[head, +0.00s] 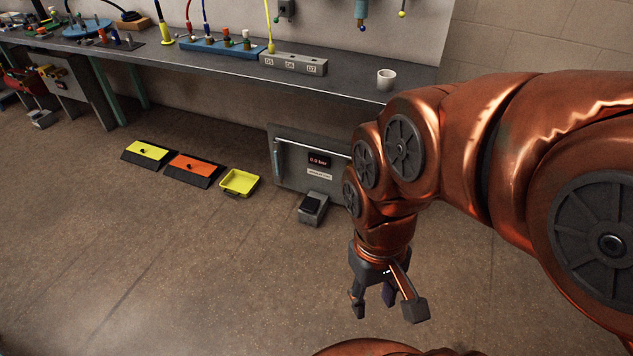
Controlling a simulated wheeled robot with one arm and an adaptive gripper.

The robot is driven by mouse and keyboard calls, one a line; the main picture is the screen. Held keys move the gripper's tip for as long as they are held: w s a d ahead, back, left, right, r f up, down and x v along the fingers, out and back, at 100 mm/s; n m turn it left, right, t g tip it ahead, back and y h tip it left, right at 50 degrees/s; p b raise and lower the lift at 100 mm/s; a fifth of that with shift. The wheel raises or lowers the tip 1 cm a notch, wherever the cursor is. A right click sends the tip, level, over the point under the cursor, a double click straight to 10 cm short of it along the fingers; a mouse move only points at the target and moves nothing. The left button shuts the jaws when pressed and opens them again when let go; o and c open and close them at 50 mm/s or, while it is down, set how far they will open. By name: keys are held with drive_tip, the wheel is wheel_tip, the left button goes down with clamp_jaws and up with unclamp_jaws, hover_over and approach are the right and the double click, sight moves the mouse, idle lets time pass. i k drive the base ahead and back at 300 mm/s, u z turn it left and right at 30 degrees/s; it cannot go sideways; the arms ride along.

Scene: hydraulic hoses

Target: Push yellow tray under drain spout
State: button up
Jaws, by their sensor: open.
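The yellow tray (250,177) is a small open tray on the floor, left of the grey cabinet and right of the orange-topped block. My gripper (385,305) hangs down in the lower right of the head view, open, with nothing between its fingers. It is apart from the tray, to the tray's right and closer to me. I cannot make out a drain spout for certain; part of the cabinet front is hidden behind my arm.
The grey cabinet (292,166) has a gauge reading 0.0 bar and a pedal (313,207) at its foot. A yellow-topped block (147,152) and an orange-topped block (194,168) lie left of the tray. A workbench (345,88) runs above. The floor in front is clear.

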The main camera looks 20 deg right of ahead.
sight(239, 183)
drive_tip(key=u, duration=0.3)
drive_tip(key=i, duration=0.85)
drive_tip(key=z, duration=0.35)
